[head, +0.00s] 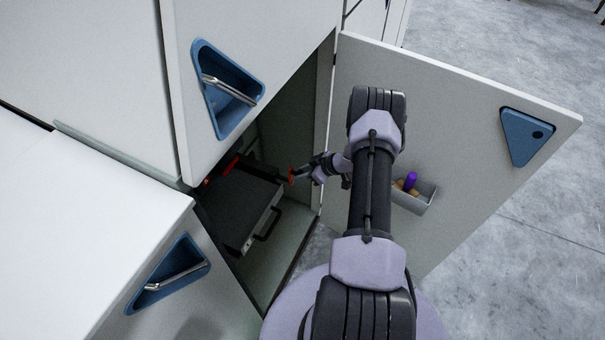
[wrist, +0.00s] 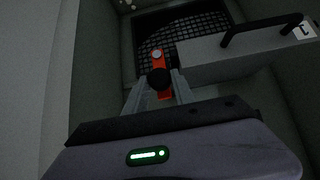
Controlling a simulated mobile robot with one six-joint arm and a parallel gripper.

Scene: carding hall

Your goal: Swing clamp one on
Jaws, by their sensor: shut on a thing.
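A red clamp lever (wrist: 160,64) with a round pale pivot and a black knob (wrist: 158,79) shows in the wrist view. My gripper (wrist: 157,90) is shut on the black knob, with one finger on each side. In the head view my gripper (head: 303,173) reaches into the open cabinet, and a bit of the red clamp (head: 291,175) shows at its tips. The clamp sits beside a box-like unit (head: 238,205) with a dark top and a black handle. Whether the lever touches the unit is not clear. No number on the clamp is readable.
The open cabinet door (head: 460,110) stands to the right of my arm and carries a small bin (head: 415,197) with a purple-handled item. Closed panels with blue recessed handles (head: 228,90) flank the opening on the left. Another red part (head: 232,163) lies behind the unit.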

